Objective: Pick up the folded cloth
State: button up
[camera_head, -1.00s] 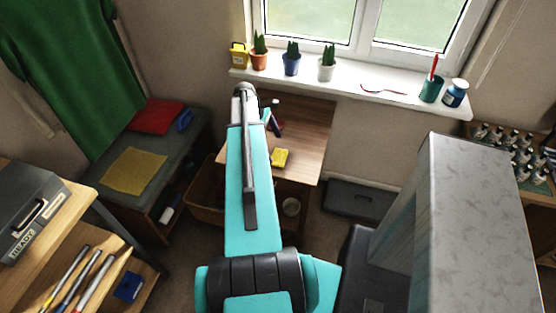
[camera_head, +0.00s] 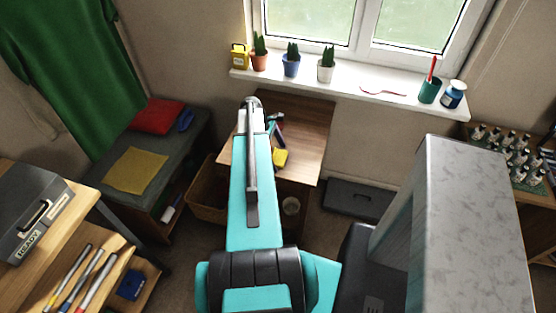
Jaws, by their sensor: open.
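A flat mustard-yellow cloth (camera_head: 136,170) lies on the grey top of the low bench (camera_head: 170,147) at the left. It looks like the folded cloth, though a red folded or cushion-like piece (camera_head: 157,116) lies behind it on the same bench. A small yellow item (camera_head: 280,157) lies on the wooden desk; I cannot tell whether it is cloth. My teal arm reaches up the middle of the view, its far end over the desk's left part. My gripper cannot be made out; the arm hides the space beyond its end. The mustard cloth is well left of the arm, apart from it.
The wooden desk (camera_head: 303,130) holds dark and red slender items. Potted plants and a teal cup (camera_head: 430,90) stand on the windowsill (camera_head: 350,88). A grey toolbox (camera_head: 30,215) is at left. A tall grey block (camera_head: 470,225) stands at right. Several small bottles stand beyond it.

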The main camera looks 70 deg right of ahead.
jog(key=shift+c, duration=0.3)
jog(key=c, duration=1)
jog(key=shift+r, duration=0.1)
jog(key=shift+c, duration=0.2)
jog(key=shift+r+b, duration=0.65)
jog(key=shift+r, duration=0.45)
jog(key=s+a+r, duration=0.2)
jog(key=s+a, duration=0.3)
jog(key=a, duration=0.4)
jog(key=shift+s+a+r+b, duration=0.25)
jog(key=shift+s+b, duration=0.1)
jog(key=shift+p, duration=0.35)
